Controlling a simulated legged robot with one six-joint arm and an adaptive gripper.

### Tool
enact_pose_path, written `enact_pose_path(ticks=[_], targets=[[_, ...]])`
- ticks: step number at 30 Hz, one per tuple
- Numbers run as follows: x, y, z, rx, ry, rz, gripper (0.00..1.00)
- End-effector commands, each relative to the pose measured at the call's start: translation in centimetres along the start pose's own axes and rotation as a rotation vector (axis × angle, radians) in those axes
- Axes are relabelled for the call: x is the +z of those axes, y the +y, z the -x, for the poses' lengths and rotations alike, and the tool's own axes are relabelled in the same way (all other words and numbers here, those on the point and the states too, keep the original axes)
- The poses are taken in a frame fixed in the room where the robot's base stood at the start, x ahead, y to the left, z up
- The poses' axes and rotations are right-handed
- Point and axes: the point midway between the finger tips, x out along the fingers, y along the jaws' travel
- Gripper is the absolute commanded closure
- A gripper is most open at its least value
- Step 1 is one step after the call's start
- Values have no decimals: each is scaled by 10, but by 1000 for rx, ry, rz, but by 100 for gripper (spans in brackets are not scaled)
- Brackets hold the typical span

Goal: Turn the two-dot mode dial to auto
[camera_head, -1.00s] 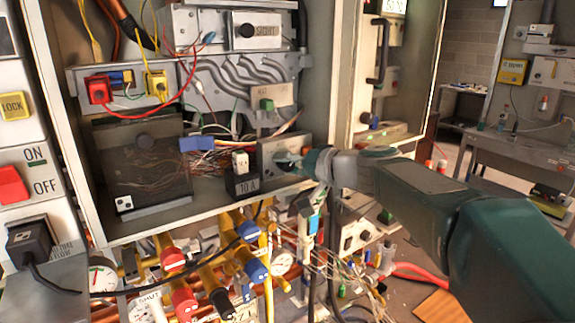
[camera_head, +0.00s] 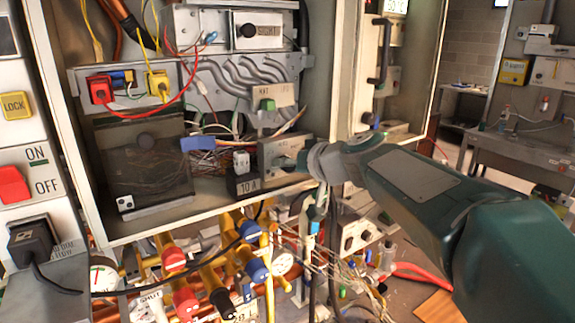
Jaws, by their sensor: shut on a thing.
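My gripper (camera_head: 303,160) is at the front of a small grey box (camera_head: 268,152) low on the right side of the open cabinet. It is shut on what looks like a dial on that box's face. The dial is mostly hidden by the fingers, so its dots, its labels and its setting cannot be read. My arm reaches in from the lower right.
A dark block marked 10 A (camera_head: 246,184) stands just left of the grey box. A dark translucent cover (camera_head: 144,165) is further left. Red and blue valve handles (camera_head: 255,268) and loose wires hang below the cabinet. The cabinet's right wall (camera_head: 325,70) is close to my gripper.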

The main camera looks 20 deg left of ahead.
Motion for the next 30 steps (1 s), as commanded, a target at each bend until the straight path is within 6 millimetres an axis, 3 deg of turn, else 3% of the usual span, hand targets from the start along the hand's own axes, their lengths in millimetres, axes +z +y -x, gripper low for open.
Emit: enact_pose_path(ticks=[10,27,28,29,30], targets=[[3,1,-1,65,-6,151,100],[4,2,-1,77,-8,184,100],[4,2,-1,77,-8,184,51],[4,2,-1,77,-8,184,41],[4,2,-1,77,-8,184,41]])
